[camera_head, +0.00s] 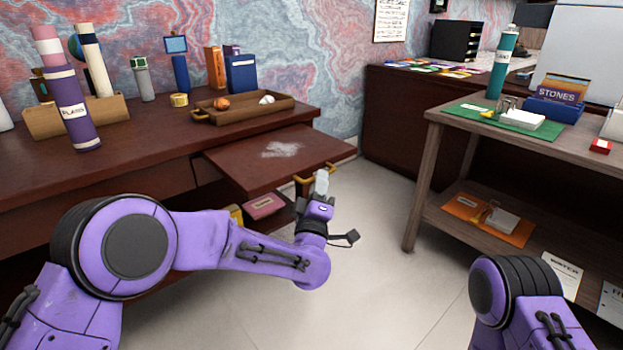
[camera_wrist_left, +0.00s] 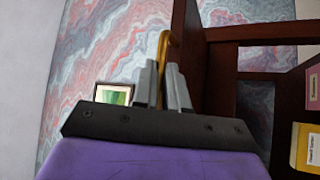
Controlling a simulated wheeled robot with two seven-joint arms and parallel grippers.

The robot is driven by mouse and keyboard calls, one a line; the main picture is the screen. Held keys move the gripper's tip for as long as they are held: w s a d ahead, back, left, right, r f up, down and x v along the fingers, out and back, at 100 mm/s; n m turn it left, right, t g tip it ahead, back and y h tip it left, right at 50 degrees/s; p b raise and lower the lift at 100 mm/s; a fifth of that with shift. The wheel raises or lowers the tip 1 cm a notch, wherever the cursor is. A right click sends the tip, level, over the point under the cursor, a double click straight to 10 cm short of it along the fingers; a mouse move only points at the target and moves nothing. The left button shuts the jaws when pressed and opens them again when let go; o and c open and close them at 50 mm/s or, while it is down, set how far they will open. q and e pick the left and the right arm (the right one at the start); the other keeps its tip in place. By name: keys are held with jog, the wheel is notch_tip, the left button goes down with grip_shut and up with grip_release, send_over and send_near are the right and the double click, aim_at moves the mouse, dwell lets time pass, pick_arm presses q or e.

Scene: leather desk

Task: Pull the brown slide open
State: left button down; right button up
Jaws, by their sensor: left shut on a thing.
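The brown slide (camera_head: 262,163) is a reddish-brown board under the desk top, and it stands out from the desk's front. A pale smudge marks its top. A brass handle (camera_head: 305,183) is on its front edge. My left gripper (camera_head: 321,184) is at that handle, and its fingers are shut on it. In the left wrist view the brass handle (camera_wrist_left: 163,52) rises between the two grey fingers (camera_wrist_left: 162,88). The slide's edge (camera_wrist_left: 185,55) is just right of the fingers there. My right arm shows at the lower right in the head view, but its gripper is out of view.
The desk (camera_head: 130,150) carries a wooden tray (camera_head: 243,111), cardboard tubes and books. A pink box (camera_head: 264,206) sits below the slide. A wooden shelf table (camera_head: 425,190) stands at the right. Pale floor (camera_head: 365,260) is clear between them.

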pick_arm(q)
jog(key=shift+s+d+f, duration=0.1)
jog(key=shift+s+d, duration=0.05)
jog(key=shift+s, duration=0.05)
jog(key=c, duration=1.2)
grip_release()
jog(key=shift+o, duration=0.2)
jog(key=shift+s, duration=0.1)
jog(key=v, duration=1)
jog(key=shift+s, duration=0.2)
